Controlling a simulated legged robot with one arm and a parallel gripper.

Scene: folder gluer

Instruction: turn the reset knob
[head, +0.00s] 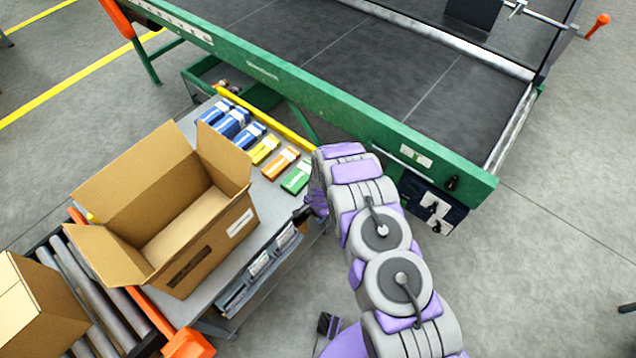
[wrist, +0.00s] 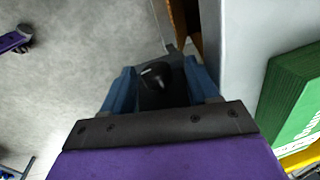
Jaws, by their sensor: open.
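My gripper (head: 311,207) hangs at the right edge of the grey worktable, next to the green carton, partly hidden by my own arm. In the wrist view my gripper (wrist: 160,86) is open, with its two blue fingers apart. A black rounded knob (wrist: 156,78) with a light mark shows between the fingers; I cannot tell whether they touch it. In the head view this knob is hidden by my gripper and arm. Other dark knob-like parts (head: 451,183) show on the dark control box (head: 434,205) under the green machine frame.
The worktable (head: 190,122) holds an open cardboard box (head: 205,245) and several small blue, yellow, orange and green cartons (head: 297,176). The green carton (wrist: 295,95) is close on the right in the wrist view. Labelled bins (head: 262,265) hang along the table side.

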